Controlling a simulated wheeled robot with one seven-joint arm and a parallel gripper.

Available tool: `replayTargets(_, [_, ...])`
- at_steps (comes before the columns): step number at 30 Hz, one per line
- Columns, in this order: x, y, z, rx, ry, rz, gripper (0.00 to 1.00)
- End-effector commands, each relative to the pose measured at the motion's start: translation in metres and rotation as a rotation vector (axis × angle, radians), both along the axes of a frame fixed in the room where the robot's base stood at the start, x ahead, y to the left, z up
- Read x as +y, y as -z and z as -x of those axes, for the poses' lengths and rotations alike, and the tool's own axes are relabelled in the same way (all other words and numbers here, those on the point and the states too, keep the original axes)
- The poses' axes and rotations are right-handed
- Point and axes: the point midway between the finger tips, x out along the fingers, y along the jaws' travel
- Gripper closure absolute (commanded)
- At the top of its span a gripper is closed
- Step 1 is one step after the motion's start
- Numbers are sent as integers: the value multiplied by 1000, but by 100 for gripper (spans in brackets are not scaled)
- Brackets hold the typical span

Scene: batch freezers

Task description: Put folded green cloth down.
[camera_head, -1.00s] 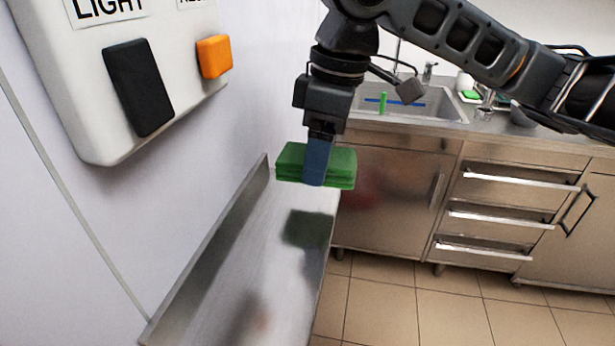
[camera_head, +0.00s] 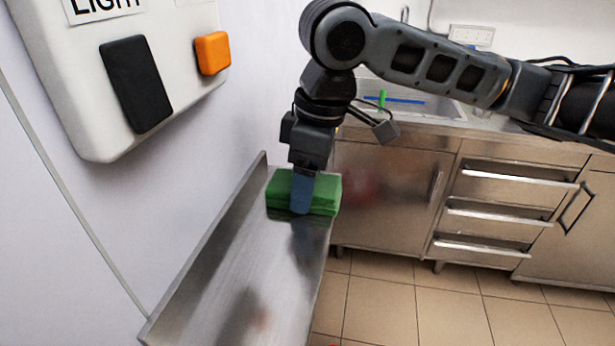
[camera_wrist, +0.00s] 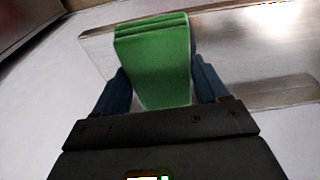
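The folded green cloth (camera_head: 322,192) is a thick layered block at the far end of a narrow steel shelf (camera_head: 235,270). It is low over the shelf and looks to be touching it or nearly so. My gripper (camera_head: 301,200) points down with its blue fingers around the cloth. In the wrist view the cloth (camera_wrist: 155,62) sits between the two fingers of my gripper (camera_wrist: 160,92), one on each side. The fingers look closed against its sides. The underside of the cloth is hidden.
A white wall panel with a black switch (camera_head: 136,85) and an orange button (camera_head: 213,53) is at the left. The shelf has a raised rim along the wall and is bare toward the front. A steel counter with a sink (camera_head: 440,108) and drawers (camera_head: 497,217) stands behind.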

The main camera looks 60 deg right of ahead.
Motion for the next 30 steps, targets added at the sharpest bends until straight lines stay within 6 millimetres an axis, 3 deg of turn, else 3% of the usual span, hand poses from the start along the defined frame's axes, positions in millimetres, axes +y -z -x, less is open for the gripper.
replayTargets(7, [0,0,0,0,0,0,3])
replayTargets(17, [0,-6,0,0,0,1,3])
replayTargets(20, [-1,-17,1,-2,0,0,3])
replayTargets(30, [-5,-85,11,-2,-1,3,3])
